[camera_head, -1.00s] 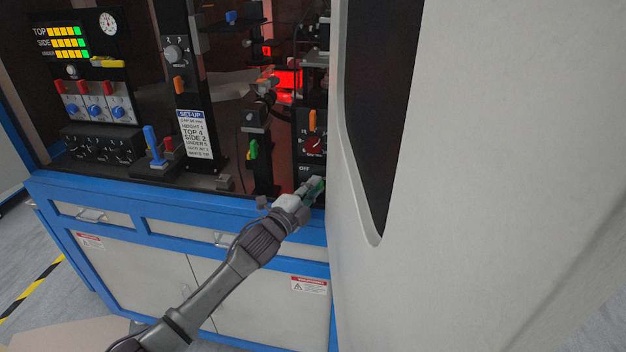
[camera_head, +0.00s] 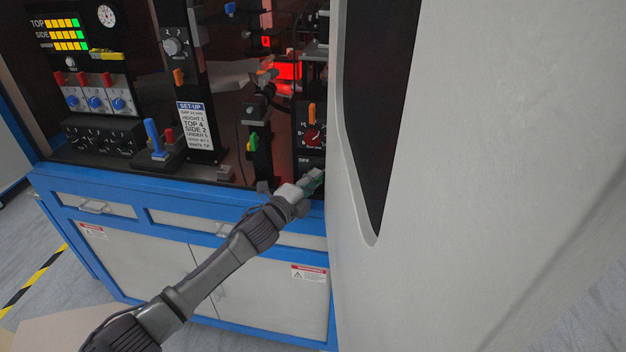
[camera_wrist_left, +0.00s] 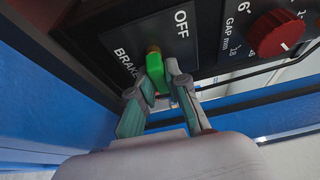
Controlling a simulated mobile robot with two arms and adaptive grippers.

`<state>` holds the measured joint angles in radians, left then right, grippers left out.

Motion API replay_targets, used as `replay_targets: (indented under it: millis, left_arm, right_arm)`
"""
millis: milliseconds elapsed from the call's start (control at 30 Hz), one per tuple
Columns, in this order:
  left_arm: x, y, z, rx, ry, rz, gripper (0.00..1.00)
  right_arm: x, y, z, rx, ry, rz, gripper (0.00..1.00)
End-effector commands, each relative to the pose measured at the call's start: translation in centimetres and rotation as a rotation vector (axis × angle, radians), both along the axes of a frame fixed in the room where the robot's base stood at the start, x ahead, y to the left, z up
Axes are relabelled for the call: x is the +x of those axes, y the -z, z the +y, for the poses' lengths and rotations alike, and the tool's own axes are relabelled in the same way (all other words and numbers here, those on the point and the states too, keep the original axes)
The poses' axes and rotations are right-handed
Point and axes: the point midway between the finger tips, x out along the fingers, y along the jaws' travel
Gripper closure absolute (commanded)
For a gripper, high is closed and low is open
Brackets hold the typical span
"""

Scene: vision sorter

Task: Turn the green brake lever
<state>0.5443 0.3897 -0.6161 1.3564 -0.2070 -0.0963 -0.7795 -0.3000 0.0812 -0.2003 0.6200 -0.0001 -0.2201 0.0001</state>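The green brake lever (camera_wrist_left: 156,72) stands out from a black panel (camera_wrist_left: 135,45) marked BRAKE and OFF in the left wrist view. A brass-coloured pivot shows at its top. My left gripper (camera_wrist_left: 160,80) has its fingertips on either side of the lever, closed in against it. In the head view, my left gripper (camera_head: 314,181) reaches the low panel at the cabinet's right end, and its fingers hide most of the lever there. My right gripper is not in view.
A red GAP knob (camera_wrist_left: 276,33) sits right of the lever. A large pale door-like panel (camera_head: 480,180) stands close on the gripper's right. A green-handled part (camera_head: 253,142) and a blue lever (camera_head: 153,138) stand farther left. The blue cabinet edge (camera_head: 190,195) runs below.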

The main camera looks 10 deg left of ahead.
Motion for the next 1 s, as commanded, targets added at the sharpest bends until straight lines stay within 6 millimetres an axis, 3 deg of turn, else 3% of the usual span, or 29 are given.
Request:
replay_targets:
  millis: [33,133,533,1000]
  left_arm:
    - [-0.1,0.2,-0.1,0.002,0.001,0.003,0.77]
    - [-0.1,0.2,0.0,0.001,0.001,0.003,0.61]
    - [-0.7,0.1,0.2,-0.001,0.001,0.001,0.60]
    - [-9.0,0.2,3.6,0.002,0.001,0.004,0.60]
  right_arm:
    - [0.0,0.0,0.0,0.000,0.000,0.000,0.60]
    - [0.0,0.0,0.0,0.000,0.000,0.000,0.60]
    - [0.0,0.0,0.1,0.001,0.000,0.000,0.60]
    - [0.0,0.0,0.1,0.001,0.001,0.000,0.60]
